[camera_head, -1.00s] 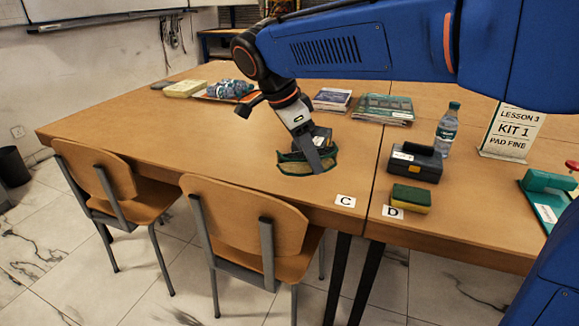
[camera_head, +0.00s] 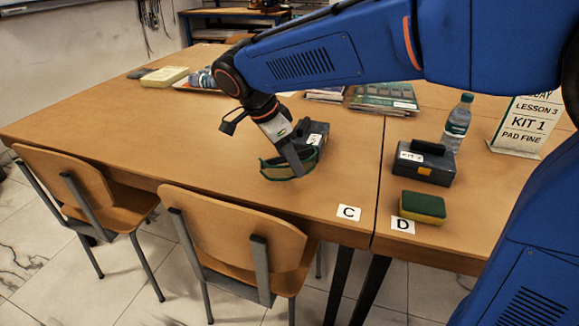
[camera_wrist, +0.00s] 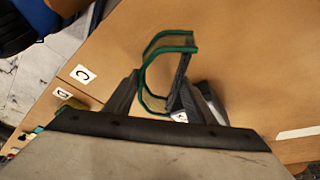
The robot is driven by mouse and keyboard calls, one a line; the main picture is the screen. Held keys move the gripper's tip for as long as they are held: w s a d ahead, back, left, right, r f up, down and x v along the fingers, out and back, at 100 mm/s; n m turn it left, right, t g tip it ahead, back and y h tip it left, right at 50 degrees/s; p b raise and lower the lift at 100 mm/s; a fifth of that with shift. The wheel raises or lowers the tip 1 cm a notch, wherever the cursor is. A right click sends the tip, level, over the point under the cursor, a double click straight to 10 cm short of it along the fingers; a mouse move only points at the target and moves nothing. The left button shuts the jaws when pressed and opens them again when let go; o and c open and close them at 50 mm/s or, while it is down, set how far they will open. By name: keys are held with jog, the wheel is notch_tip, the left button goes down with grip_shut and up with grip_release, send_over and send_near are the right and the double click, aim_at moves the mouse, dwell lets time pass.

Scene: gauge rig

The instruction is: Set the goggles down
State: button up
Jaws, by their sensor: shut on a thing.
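The goggles (camera_head: 271,170) have green rims and a curved clear lens. My gripper (camera_head: 293,164) is shut on them above the table (camera_head: 200,160), left of and behind the card marked C (camera_head: 348,212). In the wrist view the goggles (camera_wrist: 165,45) stand up between the two fingers of my gripper (camera_wrist: 157,78), and the table lies beyond. I cannot tell whether the goggles touch the table top.
A dark box (camera_head: 318,128) is close behind the goggles. A similar box with a handle (camera_head: 422,168), a green-and-yellow sponge (camera_head: 423,206), card D (camera_head: 401,225) and a bottle (camera_head: 459,118) are right of the seam. Chairs (camera_head: 225,228) line the front edge. The table's left part is clear.

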jog(key=shift+f, duration=1.25)
jog(key=o, duration=1)
jog(key=shift+f, duration=0.1)
jog(key=shift+o, duration=0.2)
jog(key=v, duration=1.2)
jog(key=shift+s, duration=0.1)
